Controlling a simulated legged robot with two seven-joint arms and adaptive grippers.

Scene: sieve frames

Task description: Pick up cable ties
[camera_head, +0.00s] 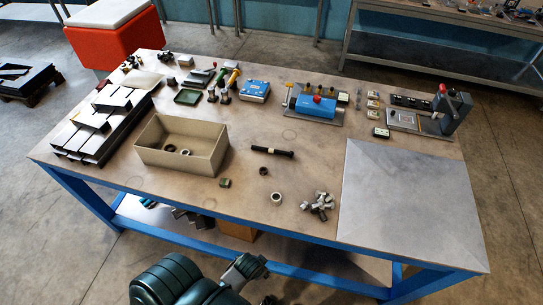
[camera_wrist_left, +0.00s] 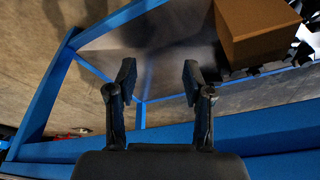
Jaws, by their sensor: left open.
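A dark, slim bundle with a pale band (camera_head: 272,151) lies on the tabletop right of the beige bin in the head view. It may be the cable ties, but it is too small to be sure. My left gripper (camera_wrist_left: 158,82) is open and empty in the left wrist view, its two dark fingers apart. In the head view my dark arm shows at the bottom centre, in front of the table's near edge and apart from the bundle. My right gripper is not in view.
The blue-framed table has a beige bin (camera_head: 152,154), black trays (camera_head: 77,140), a blue device (camera_head: 313,105), a pile of grey fittings (camera_head: 319,206) and a bare grey plate (camera_head: 410,195). A brown box (camera_wrist_left: 258,30) sits on the lower shelf.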

